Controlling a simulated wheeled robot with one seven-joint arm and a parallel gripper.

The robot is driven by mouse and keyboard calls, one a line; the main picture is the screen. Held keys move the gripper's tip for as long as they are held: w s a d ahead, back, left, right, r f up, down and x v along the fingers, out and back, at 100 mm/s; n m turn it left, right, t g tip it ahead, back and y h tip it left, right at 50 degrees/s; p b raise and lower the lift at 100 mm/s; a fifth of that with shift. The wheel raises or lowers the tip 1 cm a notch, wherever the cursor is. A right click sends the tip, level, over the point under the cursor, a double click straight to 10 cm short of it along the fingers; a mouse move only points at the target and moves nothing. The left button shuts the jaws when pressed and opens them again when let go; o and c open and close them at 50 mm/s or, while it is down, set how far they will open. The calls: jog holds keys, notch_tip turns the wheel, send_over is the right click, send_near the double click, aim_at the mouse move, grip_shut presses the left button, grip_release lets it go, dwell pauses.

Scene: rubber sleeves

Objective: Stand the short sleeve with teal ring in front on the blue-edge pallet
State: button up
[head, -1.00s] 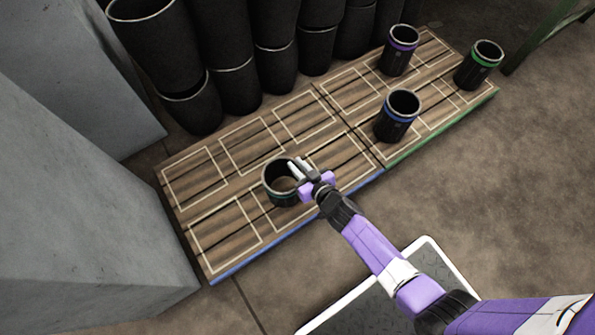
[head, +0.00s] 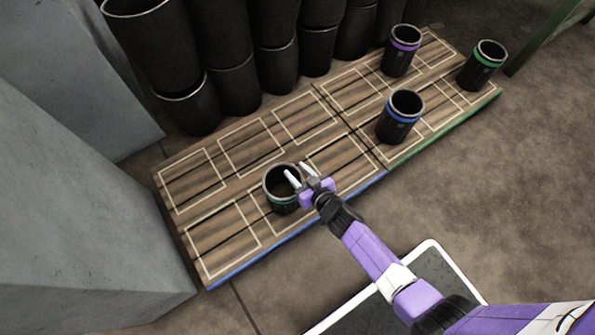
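The short black sleeve with a teal ring (head: 284,203) stands upright on the blue-edge pallet (head: 200,230). It is in the front row, around the middle outlined rectangle, with its open top facing up. My gripper (head: 300,174) is at the right side of its rim, with the fingers spread apart. One finger overlaps the sleeve's mouth in the head view and the other shows just right of the rim. Whether either finger touches the rim cannot be told. The gripper's purple body hides a little of the pallet to the right of the sleeve.
The green-edge pallet (head: 437,138) adjoins on the right. It carries a blue-ringed sleeve (head: 398,121), a purple-ringed sleeve (head: 400,56) and a green-ringed sleeve (head: 480,70). Tall black sleeves (head: 233,75) stand behind the pallets. A grey block (head: 75,210) is at left.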

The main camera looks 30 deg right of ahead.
jog(key=p+v, duration=0.4)
jog(key=v, duration=0.8)
jog(key=shift+p, duration=0.35)
jog(key=s+a+r+t, duration=0.1)
jog(key=s+a+r, duration=0.1)
jog(key=s+r, duration=1.45)
jog(key=r, duration=0.7)
jog(key=s+r, duration=0.2)
jog(key=r, duration=0.9)
jog(key=shift+s+a+n+t, duration=0.3)
jog(key=shift+s+a, duration=0.05)
jog(key=shift+a, duration=0.05)
jog(key=shift+r, duration=0.15)
notch_tip(320, 180, up, 29)
jog(key=p, duration=2.9)
jog(key=shift+r+p, duration=0.2)
jog(key=shift+p, duration=0.1)
